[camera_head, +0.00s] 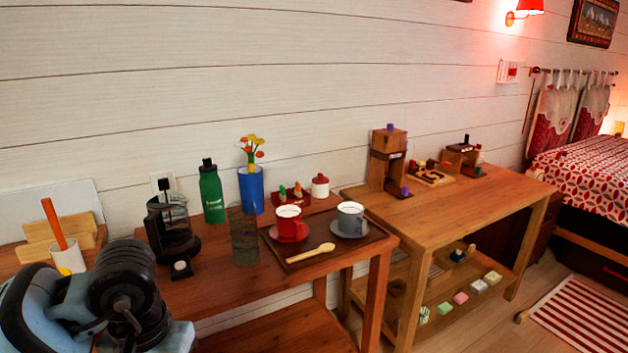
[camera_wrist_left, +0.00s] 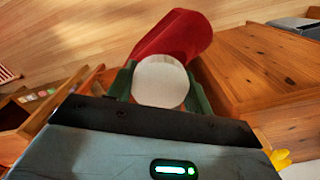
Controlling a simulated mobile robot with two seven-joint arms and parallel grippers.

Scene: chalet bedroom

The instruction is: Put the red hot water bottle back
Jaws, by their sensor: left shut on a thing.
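The red hot water bottle (camera_wrist_left: 172,38) shows in the left wrist view as a red body with a round white end (camera_wrist_left: 160,82) facing the camera. My left gripper (camera_wrist_left: 160,88) is shut on it, with a dark green finger on each side of the white end. It is held in the air, with the wood floor and wooden furniture behind it. The far end of the bottle is partly cut off from sight. The bottle and both grippers are out of the head view. My right gripper is in neither view.
A wooden table (camera_head: 225,308) holds a green bottle (camera_head: 212,195), blue vase (camera_head: 251,190), glass (camera_head: 243,235), dark press (camera_head: 170,232) and a tray (camera_head: 275,252) with two cups. A second table (camera_head: 450,205) has free top space. The bed (camera_head: 590,165) stands far right, beyond a striped rug (camera_head: 585,315).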

